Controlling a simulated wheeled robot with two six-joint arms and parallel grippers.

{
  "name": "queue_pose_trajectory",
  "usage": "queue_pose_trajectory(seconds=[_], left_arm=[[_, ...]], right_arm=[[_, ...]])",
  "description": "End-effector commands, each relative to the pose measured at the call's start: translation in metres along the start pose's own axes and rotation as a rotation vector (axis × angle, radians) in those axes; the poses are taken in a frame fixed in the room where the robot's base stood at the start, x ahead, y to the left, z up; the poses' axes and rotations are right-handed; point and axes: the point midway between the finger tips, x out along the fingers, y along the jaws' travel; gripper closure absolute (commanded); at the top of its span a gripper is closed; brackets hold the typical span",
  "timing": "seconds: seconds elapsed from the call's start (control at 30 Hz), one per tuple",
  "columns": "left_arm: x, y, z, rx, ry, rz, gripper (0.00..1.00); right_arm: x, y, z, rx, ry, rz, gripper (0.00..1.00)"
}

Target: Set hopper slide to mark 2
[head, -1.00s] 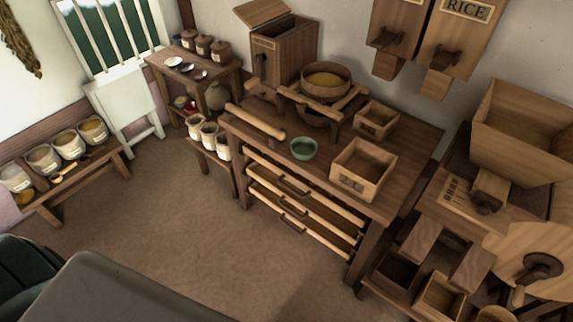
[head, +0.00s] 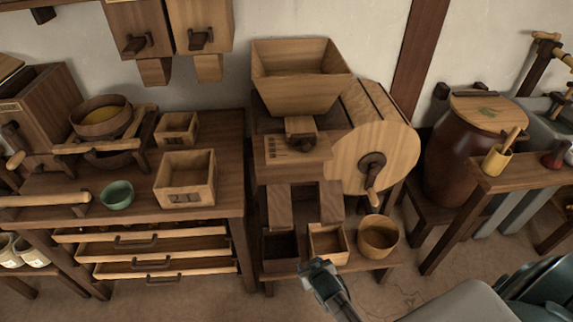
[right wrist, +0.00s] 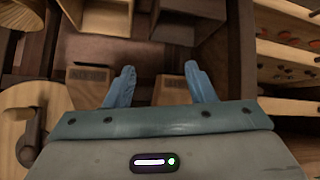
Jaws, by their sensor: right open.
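The wooden hopper (head: 300,92) sits on top of the winnowing machine, wide at the top and narrowing downward. Below its mouth is the slide block (head: 299,127) with a dark knob, beside a light board with a row of dark marks (head: 277,151). The marks are too small to tell which one the slide is at. My right gripper (head: 317,268) is low in front of the machine, near the small bins, well below the slide. In the right wrist view, its two blue fingers (right wrist: 160,85) are apart with nothing held between them. My left gripper is out of view.
A round wheel (head: 398,150) with a crank handle (head: 373,182) projects right of the slide. Two sloping chutes (head: 280,205) and bins (head: 327,243) lie below. A workbench (head: 228,165) stands left; a brown barrel (head: 455,160) stands right.

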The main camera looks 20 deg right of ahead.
Motion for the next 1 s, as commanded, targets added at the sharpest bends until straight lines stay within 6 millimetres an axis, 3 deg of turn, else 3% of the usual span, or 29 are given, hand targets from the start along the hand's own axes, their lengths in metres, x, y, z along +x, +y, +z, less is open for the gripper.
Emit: queue_pose_trajectory(seconds=[0.03, 0.07, 0.2, 0.3, 0.4, 0.53, 0.67, 0.77, 1.0], left_arm=[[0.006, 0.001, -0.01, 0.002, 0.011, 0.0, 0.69], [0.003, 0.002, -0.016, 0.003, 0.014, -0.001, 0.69], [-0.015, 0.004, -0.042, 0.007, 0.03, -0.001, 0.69], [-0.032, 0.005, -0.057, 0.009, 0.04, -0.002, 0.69], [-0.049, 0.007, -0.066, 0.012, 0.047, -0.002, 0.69], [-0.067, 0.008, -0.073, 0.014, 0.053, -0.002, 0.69], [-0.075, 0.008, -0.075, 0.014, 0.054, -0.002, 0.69], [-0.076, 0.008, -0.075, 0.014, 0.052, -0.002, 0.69], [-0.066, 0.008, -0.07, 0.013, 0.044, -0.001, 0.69]], right_arm=[[0.003, 0.0, -0.035, 0.013, 0.079, 0.014, 0.5], [-0.001, 0.002, -0.058, 0.021, 0.123, 0.025, 0.5], [-0.039, 0.014, -0.159, 0.07, 0.329, 0.08, 0.5], [-0.081, 0.027, -0.215, 0.114, 0.468, 0.121, 0.5], [-0.124, 0.039, -0.255, 0.158, 0.583, 0.155, 0.5], [-0.167, 0.052, -0.282, 0.2, 0.683, 0.186, 0.5], [-0.186, 0.058, -0.294, 0.219, 0.724, 0.199, 0.5], [-0.185, 0.06, -0.301, 0.221, 0.731, 0.201, 0.5], [-0.155, 0.071, -0.328, 0.218, 0.729, 0.202, 0.5]])
